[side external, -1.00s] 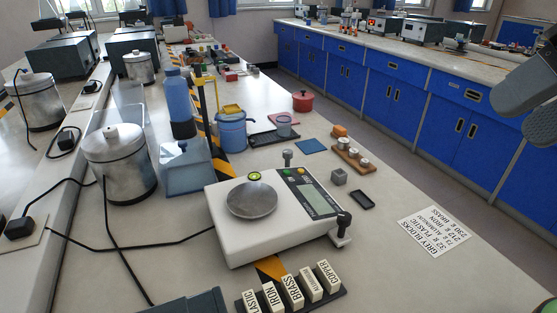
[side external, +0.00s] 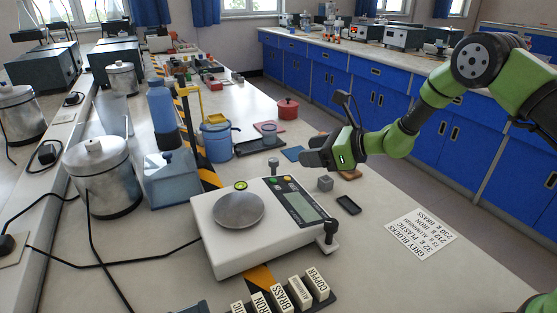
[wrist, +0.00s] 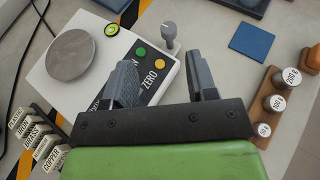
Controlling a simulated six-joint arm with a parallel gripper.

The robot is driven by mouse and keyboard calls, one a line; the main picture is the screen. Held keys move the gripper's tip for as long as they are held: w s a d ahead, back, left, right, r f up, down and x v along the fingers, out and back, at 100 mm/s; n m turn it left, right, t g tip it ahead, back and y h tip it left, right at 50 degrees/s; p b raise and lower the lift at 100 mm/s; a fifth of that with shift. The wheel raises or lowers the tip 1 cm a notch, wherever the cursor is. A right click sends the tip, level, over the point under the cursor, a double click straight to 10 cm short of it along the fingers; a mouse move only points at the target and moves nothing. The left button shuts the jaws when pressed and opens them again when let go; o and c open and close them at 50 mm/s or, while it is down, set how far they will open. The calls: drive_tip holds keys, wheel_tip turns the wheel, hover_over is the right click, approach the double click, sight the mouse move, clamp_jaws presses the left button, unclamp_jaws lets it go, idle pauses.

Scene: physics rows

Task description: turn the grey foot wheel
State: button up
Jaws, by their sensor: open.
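The white balance (side external: 240,250) stands on the bench with a round metal pan (side external: 238,210). Its grey foot wheel (side external: 273,165) stands up at the far corner; in the wrist view the foot wheel (wrist: 169,32) has a round knob with a white mark. My gripper (side external: 308,150) is open and empty, to the right of the foot wheel. In the wrist view my gripper (wrist: 163,78) has its fingers apart over the balance's edge, and the foot wheel is beyond the gap, not touched. A dark foot wheel (side external: 330,229) is at the near right corner.
A small grey cube (side external: 325,183) and a black tray (side external: 348,205) lie right of the balance. A wooden holder with knobbed weights (wrist: 272,103) and a blue mat (wrist: 250,41) are near my gripper. Labelled blocks (side external: 295,292) stand in front.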

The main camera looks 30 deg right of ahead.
sight(276, 160)
drive_tip(key=shift+m+h, duration=0.3)
drive_tip(key=shift+m, duration=0.2)
drive_tip(key=shift+d+f+x, duration=0.15)
drive_tip(key=shift+f+x, duration=0.05)
drive_tip(key=shift+x, duration=1.55)
drive_tip(key=shift+d+f+x, duration=0.15)
drive_tip(key=shift+f+x, duration=0.1)
drive_tip(key=shift+x, duration=1.5)
drive_tip(key=shift+d+f+x, duration=0.15)
drive_tip(key=shift+f+x, duration=0.05)
drive_tip(key=shift+x, duration=1.55)
drive_tip(key=c, duration=0.9)
